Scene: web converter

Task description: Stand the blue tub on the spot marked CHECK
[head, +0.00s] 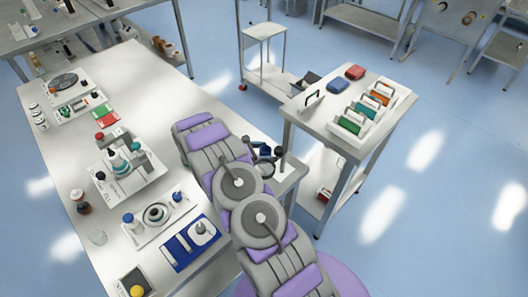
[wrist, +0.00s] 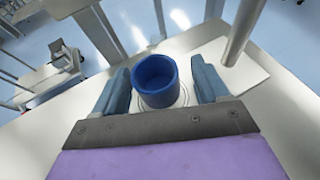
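The blue tub (wrist: 154,82) stands upright and looks empty in the wrist view. It is on a pale round base or ring on a white surface, between the two blue-grey fingers of my gripper (wrist: 160,78). The fingers are apart, with a gap at the tub's right side; the left finger is close to it. My arm hides much of this area. I cannot read a CHECK mark in either view.
A grey post (wrist: 242,30) rises just right of the tub. The long table carries several devices, bottles and a blue tray (head: 190,243). Blue floor is open at the right.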

